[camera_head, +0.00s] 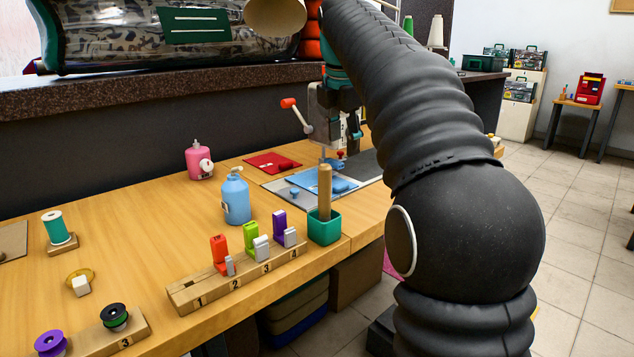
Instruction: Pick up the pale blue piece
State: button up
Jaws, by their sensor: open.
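The pale blue piece (312,178) looks thin and flat. It lies on a grey plate (270,187) on the wooden bench, in front of a hand press. A small darker blue object (342,186) sits on its right part, and another small blue object (294,192) is by its left edge. A wooden rod standing in a green cup hides some of its front edge. My black arm fills the right of the view and runs up to the top edge. I cannot make out my gripper in this view.
The press (322,110) has a red-knobbed lever. The green cup (324,228), a blue bottle (236,199) and a numbered wooden rack (240,277) stand nearer. A bagged comforter (150,35) rests on the ledge.

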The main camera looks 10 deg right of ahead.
jog(key=w+d+n, duration=0.1)
jog(key=w+n, duration=0.2)
jog(key=b, duration=0.3)
send_over(342, 184)
jog(key=s, duration=0.1)
notch_tip(342, 184, down, 8)
jog(key=shift+a+b+x, duration=0.15)
jog(key=shift+b+x, duration=0.3)
jog(key=shift+x, duration=0.75)
jog(key=shift+a+b+x, duration=0.15)
jog(key=shift+b+x, duration=0.25)
jog(key=shift+x, duration=0.8)
jog(key=shift+s, duration=0.15)
grip_shut()
